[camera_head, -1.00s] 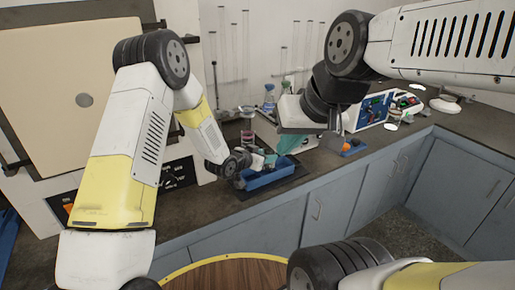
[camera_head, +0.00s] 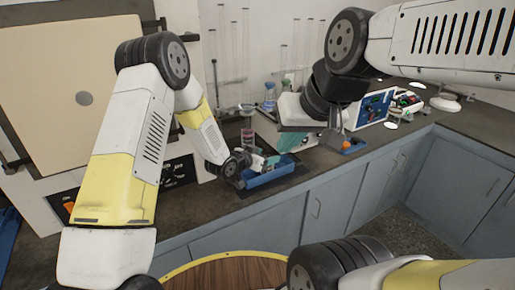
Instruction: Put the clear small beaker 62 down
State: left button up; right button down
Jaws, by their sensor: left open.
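My left gripper (camera_head: 262,164) reaches in from the left and is low over a blue tray (camera_head: 268,178) on the counter; it is open. I cannot make out the clear small beaker 62 for certain; the area between the left gripper's fingers is small and partly hidden.
A pinkish container (camera_head: 247,136) stands behind the left gripper. Glassware (camera_head: 270,97) stands near the wall. A blue-fronted instrument (camera_head: 373,108) and an orange item (camera_head: 346,145) are to the right. The counter's front strip (camera_head: 205,212) is clear.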

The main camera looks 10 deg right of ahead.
pick_arm(q)
jog(key=shift+r, duration=0.35)
jog(key=v, duration=1.2)
jog(key=shift+r, duration=0.2)
